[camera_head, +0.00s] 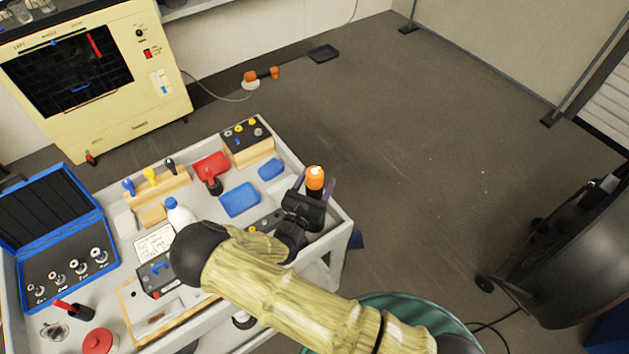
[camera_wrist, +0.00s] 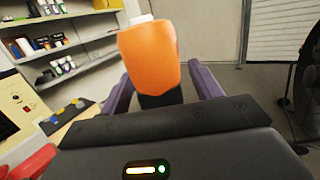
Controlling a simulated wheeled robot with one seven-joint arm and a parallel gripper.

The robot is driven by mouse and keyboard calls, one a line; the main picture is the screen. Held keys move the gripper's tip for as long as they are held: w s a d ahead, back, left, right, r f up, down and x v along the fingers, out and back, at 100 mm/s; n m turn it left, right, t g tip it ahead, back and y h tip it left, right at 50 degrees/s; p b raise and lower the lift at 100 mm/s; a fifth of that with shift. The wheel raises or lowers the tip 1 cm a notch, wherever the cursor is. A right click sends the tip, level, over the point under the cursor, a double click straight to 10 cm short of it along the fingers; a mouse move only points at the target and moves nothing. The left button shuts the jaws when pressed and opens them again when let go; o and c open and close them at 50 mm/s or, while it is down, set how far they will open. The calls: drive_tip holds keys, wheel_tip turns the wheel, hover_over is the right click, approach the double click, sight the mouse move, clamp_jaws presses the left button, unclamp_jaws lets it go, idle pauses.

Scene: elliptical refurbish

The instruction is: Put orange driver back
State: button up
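The orange driver (camera_head: 315,178) is upright with its orange handle on top, over the right end of the cart. It fills the upper middle of the wrist view (camera_wrist: 150,55), with a dark part below the handle. My gripper (camera_head: 314,184) is open around it. Its purple fingers stand on either side, with a visible gap at least on the right in the wrist view. The driver's lower end and what supports it are hidden by my gripper. A wooden rack (camera_head: 157,184) on the cart holds blue, yellow and black-handled tools upright.
The cart (camera_head: 125,190) also carries a blue case (camera_head: 45,215), red and blue pieces, a white bottle (camera_head: 178,212) and a dark block with knobs (camera_head: 246,135). A cream machine (camera_head: 140,70) stands behind. A large dark drum (camera_head: 570,240) is at right.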

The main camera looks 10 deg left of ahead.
drive_tip(key=shift+s+f, duration=0.1)
drive_tip(key=shift+s, duration=0.05)
drive_tip(key=shift+s+a+f, duration=0.1)
drive_tip(key=shift+s, duration=0.1)
drive_tip(key=b+v, duration=0.5)
drive_tip(key=v, duration=1.1)
drive_tip(key=shift+s+b, duration=0.35)
drive_tip(key=shift+b, duration=0.05)
drive_tip(key=shift+a, duration=0.15)
